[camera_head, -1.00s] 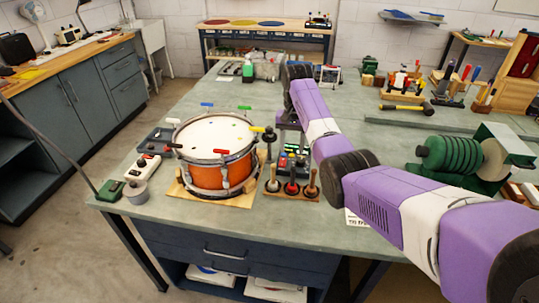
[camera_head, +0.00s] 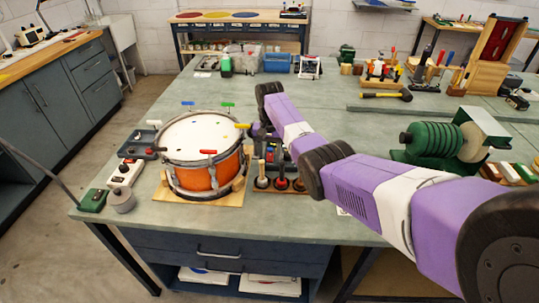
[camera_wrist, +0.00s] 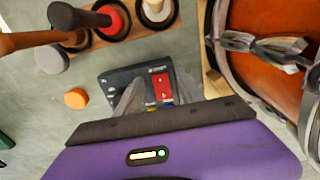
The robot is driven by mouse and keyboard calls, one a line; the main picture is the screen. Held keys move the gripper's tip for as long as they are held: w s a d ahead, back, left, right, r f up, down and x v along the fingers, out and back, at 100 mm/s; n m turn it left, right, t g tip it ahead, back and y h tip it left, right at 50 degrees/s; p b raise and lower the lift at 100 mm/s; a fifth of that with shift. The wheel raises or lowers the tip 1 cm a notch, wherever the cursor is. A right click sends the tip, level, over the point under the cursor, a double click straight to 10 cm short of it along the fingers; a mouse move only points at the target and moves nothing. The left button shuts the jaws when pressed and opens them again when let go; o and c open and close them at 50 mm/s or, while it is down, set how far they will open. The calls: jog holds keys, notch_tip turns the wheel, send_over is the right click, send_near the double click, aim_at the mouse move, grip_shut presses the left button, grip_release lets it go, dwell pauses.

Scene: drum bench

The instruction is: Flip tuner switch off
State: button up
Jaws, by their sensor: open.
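The tuner (camera_wrist: 122,78) looks like a small dark box with a red part (camera_wrist: 160,86) and a small yellow and a blue patch. Contact cannot be told, and the gripper body hides the box's near part. Which way the switch sits is not clear. In the head view my gripper (camera_head: 262,138) is low beside the drum, partly hidden.
The orange drum (camera_head: 197,177) stands close beside my gripper, with coloured-handled keys round its rim. A mallet stand (camera_head: 285,187) with several mallets is on the other side.

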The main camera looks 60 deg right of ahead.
grip_shut()
jog(key=b, duration=0.2)
jog(key=shift+d+f+y+b, duration=0.25)
jog(key=shift+y+b, duration=0.05)
jog(key=shift+b, duration=0.45)
jog(key=shift+r+g+y+b, duration=0.25)
jog(key=shift+g+y+b, duration=0.05)
jog(key=shift+b, duration=0.25)
jog(key=shift+r, duration=0.1)
grip_release()
